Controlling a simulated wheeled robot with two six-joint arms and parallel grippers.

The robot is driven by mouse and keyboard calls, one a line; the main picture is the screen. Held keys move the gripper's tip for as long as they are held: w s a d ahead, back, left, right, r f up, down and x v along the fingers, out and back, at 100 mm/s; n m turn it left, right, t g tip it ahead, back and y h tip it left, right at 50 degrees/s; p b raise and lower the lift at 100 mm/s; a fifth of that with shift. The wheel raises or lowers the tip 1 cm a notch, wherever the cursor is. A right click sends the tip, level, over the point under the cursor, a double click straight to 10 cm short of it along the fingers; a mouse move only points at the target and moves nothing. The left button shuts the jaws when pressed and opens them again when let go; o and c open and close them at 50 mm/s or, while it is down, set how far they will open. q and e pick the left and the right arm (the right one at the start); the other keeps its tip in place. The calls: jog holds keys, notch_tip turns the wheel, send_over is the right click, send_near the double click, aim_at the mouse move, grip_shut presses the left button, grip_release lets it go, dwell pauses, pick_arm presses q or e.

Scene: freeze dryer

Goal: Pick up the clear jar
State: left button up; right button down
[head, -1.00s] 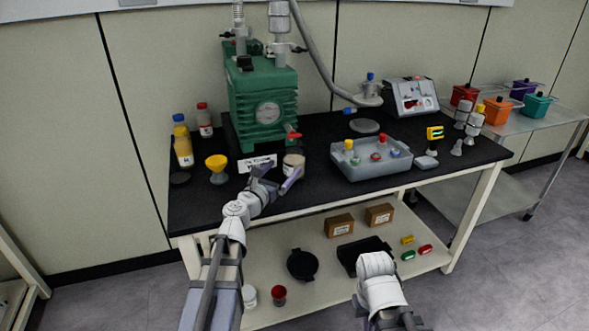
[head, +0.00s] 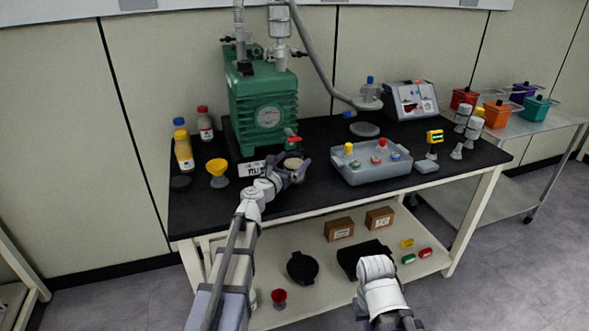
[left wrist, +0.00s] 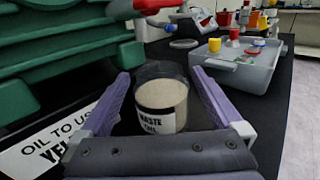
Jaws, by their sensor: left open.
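The clear jar (left wrist: 163,98) stands upright on the black bench top, with pale contents and a label reading "WASTE OIL". In the left wrist view it sits between the two purple fingers of my open left gripper (left wrist: 160,95), with a gap visible on the right side. In the head view the jar (head: 293,163) is mostly hidden behind my left gripper (head: 291,170), with only its top showing. My right arm shows at the lower right of the head view, but its gripper fingers cannot be made out.
The green pump (head: 262,105) with a red valve handle stands close behind the jar. A grey tray (head: 370,172) with several small items lies to the right. A yellow funnel (head: 217,170) and bottles stand to the left. A white sign (left wrist: 40,150) lies beside the left finger.

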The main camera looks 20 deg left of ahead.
pick_arm(q)
jog(key=shift+c, duration=0.2)
jog(key=shift+s, duration=0.15)
grip_shut()
dwell(0.3)
jog(key=shift+r, duration=0.2)
